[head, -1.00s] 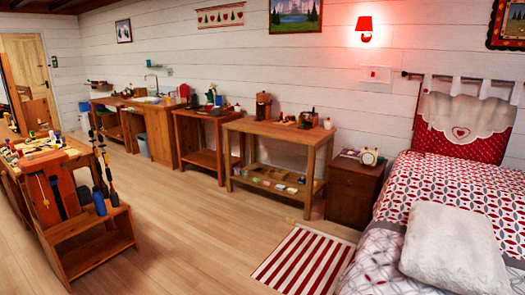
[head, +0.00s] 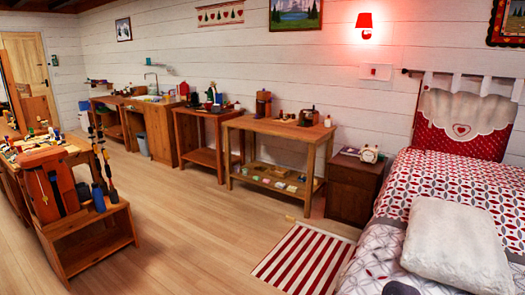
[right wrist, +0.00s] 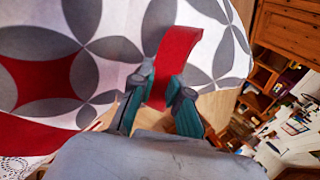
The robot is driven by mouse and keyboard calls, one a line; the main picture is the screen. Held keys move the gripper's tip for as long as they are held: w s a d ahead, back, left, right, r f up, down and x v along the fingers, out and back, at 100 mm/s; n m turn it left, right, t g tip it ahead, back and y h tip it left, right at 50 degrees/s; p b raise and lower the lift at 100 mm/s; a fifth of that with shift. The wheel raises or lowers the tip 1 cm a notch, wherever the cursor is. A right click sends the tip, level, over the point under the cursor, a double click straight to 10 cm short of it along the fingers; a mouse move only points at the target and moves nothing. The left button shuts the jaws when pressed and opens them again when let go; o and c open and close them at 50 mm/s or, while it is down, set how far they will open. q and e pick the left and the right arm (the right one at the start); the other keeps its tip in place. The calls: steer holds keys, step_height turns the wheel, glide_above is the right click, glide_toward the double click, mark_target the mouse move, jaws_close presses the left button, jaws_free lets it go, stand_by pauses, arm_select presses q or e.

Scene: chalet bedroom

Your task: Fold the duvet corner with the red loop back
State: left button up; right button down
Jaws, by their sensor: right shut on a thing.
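The duvet (head: 430,185) lies on the bed at the right of the head view, patterned in white, red and grey. In the right wrist view the duvet's patterned cloth (right wrist: 110,30) fills the upper left. The red loop (right wrist: 178,45) sticks out at the cloth's edge. My right gripper (right wrist: 162,82) is shut on the red loop, with its teal fingers on either side of it. My left gripper is in neither view. The loop does not show in the head view.
A pale cushion (head: 455,243) lies on the bed. A nightstand (head: 352,188) with a clock stands beside it. A red-striped rug (head: 303,260) lies on the floor by the bed. Workbenches line the wall, and the wooden floor between is clear.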

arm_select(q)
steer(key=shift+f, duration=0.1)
arm_select(e)
steer(key=shift+s+d+f, duration=0.25)
steer(key=shift+f, duration=0.1)
steer(key=d+b, duration=0.1)
steer(key=f+y+b, duration=0.1)
steer(key=b, duration=0.1)
steer(key=shift+w+d, duration=0.15)
steer(key=shift+d, duration=0.2)
steer(key=shift+d+r, duration=0.1)
steer(key=shift+d, duration=0.05)
steer(key=shift+r, duration=0.15)
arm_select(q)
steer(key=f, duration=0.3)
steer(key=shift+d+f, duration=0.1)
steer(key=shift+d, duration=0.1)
